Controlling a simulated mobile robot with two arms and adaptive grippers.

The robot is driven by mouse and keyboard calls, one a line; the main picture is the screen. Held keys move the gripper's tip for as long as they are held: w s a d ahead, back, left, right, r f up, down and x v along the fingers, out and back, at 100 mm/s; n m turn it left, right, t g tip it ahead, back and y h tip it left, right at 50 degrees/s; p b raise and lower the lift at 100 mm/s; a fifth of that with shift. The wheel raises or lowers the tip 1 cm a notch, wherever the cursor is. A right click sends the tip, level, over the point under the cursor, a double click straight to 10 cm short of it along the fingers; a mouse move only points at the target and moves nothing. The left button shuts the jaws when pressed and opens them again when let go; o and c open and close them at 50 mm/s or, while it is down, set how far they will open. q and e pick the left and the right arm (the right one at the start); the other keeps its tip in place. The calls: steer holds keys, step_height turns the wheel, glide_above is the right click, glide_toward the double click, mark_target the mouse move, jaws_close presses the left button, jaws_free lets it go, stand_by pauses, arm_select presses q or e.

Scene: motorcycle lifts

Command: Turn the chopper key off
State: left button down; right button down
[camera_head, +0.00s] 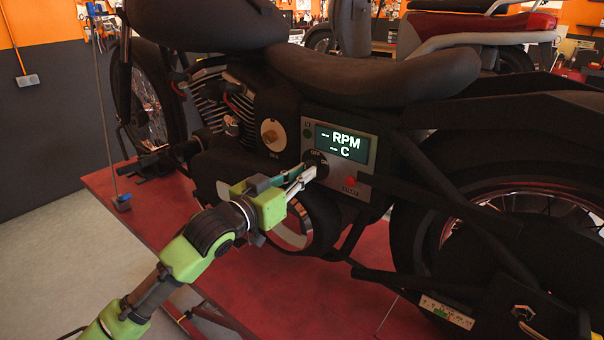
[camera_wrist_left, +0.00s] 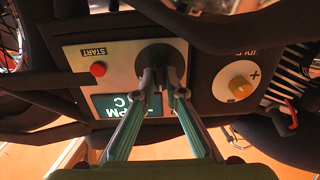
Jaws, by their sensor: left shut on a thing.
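The black chopper has a grey control panel (camera_head: 380,150) on its side. Its display (camera_head: 342,142) is lit and shows "RPM" and "C" with dashes instead of numbers. Below the display is the round black key switch (camera_head: 316,158), with small OFF and ON marks. My left gripper (camera_head: 316,172) is shut at this switch, its fingertips on the key. In the left wrist view the fingertips (camera_wrist_left: 162,76) meet over the black switch (camera_wrist_left: 155,53). The key is mostly hidden between them, and its exact angle cannot be told. My right gripper is not in view.
A red start button (camera_head: 350,181) is close to the right of the switch. A brass idle knob (camera_head: 270,134) is to the left. The seat (camera_head: 390,78) overhangs the panel. The chopper stands on a red lift platform (camera_head: 230,275); grey floor is open at left.

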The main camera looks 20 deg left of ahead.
arm_select(q)
steer(key=c, duration=2.1)
jaws_free()
steer(key=shift+v, duration=6.05)
steer(key=shift+f, duration=0.1)
